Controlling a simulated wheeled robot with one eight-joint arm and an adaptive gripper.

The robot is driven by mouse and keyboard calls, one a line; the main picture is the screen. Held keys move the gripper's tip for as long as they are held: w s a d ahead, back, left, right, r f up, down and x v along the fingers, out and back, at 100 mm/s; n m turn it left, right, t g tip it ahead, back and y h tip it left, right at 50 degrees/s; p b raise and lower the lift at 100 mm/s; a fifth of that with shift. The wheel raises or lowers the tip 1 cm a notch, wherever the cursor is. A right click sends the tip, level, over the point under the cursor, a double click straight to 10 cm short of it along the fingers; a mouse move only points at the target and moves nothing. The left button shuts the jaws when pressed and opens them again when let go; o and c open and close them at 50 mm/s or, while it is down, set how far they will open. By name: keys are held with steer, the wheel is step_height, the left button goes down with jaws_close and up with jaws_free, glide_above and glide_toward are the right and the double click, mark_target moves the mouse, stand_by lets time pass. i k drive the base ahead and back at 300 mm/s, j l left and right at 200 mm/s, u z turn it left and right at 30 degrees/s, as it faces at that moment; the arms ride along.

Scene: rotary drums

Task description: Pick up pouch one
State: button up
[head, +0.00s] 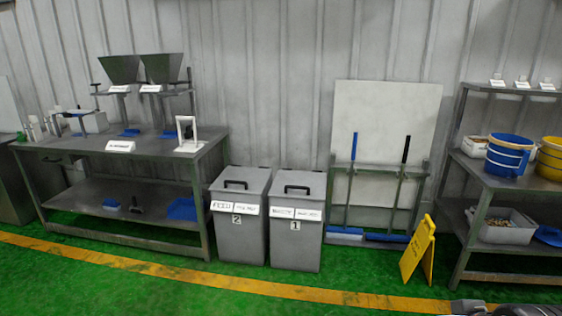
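I cannot make out any pouch marked one in the head view. My gripper's fingers do not show. Only a dark grey mechanical piece shows at the bottom right edge, cut off by the frame, and I cannot tell which part it is. A steel workbench (150,148) on the left carries two funnel-like hoppers (120,70) on stands, a white frame (188,134) and small blue and white items. These are too small to identify as pouches.
A yellow folding sign (418,250) stands left of a steel shelf (485,178) holding blue (508,157) and yellow (551,160) buckets. Green floor in front is clear.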

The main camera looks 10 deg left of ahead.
mark_target(33, 129)
steer(key=i+u, duration=0.4)
steer(key=i, duration=0.15)
steer(key=i+u, duration=0.35)
steer(key=i, duration=0.2)
steer(key=i+l+u, duration=0.4)
steer(key=i, duration=0.15)
steer(key=i+j+u, duration=0.3)
steer(key=i, duration=0.25)
steer(key=i+u, duration=0.3)
steer(key=i, duration=0.25)
steer(key=i+j+z, duration=0.15)
steer(key=i, duration=0.25)
steer(key=i+j+z, duration=0.15)
steer(key=i+j, duration=0.15)
steer(key=i, duration=0.1)
